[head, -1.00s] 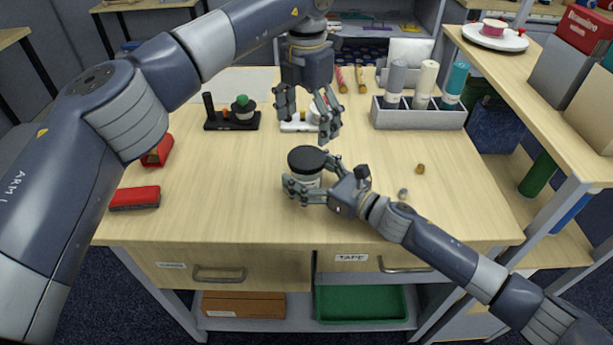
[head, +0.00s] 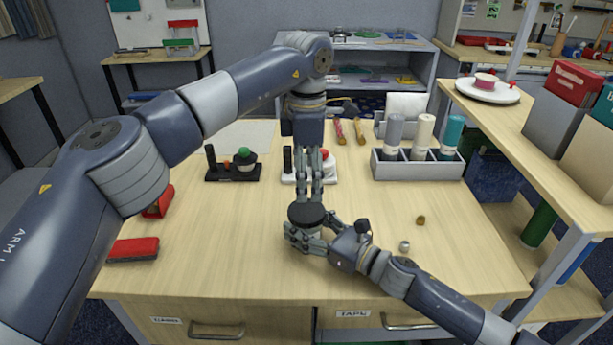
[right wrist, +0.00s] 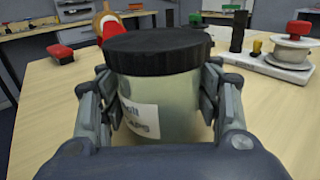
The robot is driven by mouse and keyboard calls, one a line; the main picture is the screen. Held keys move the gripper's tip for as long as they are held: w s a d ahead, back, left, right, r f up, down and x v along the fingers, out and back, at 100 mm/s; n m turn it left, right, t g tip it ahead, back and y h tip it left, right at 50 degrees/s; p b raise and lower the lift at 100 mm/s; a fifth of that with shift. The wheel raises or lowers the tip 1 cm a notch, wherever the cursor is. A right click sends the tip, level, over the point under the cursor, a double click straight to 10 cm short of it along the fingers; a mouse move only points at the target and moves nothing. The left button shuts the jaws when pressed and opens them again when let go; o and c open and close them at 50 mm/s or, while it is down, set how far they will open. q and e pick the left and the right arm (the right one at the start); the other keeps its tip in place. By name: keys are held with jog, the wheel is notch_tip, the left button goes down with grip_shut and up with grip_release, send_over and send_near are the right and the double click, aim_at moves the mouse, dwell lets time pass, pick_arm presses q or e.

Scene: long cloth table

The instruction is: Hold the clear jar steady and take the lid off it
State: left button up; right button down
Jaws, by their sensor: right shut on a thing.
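The clear jar stands upright on the table, with its black lid (head: 305,213) on top. In the right wrist view the jar (right wrist: 165,105) shows a white label and pale contents, and the lid (right wrist: 155,50) sits level on it. My right gripper (head: 303,238) is shut around the jar's body from the right, below the lid; its fingers (right wrist: 160,108) flank the jar in the wrist view. My left gripper (head: 316,195) points down just behind and above the lid. Its fingers appear close together from this angle, so their opening is unclear. It does not show in the right wrist view.
A grey bin (head: 416,167) with several bottles stands at the back right. A black stand (head: 232,172) and a white stand (head: 295,179) are behind the jar. A red case (head: 133,249) lies at left. Two small pieces (head: 420,220) lie at right. The front left tabletop is clear.

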aim_at(306, 210)
pick_arm(q)
jog(key=m, duration=0.9)
jog(key=shift+m, duration=0.4)
jog(key=m, duration=0.4)
jog(key=shift+m, duration=0.3)
jog(key=m, duration=0.4)
jog(key=shift+f, duration=4.05)
jog(key=shift+a, duration=0.1)
jog(key=c, duration=1.1)
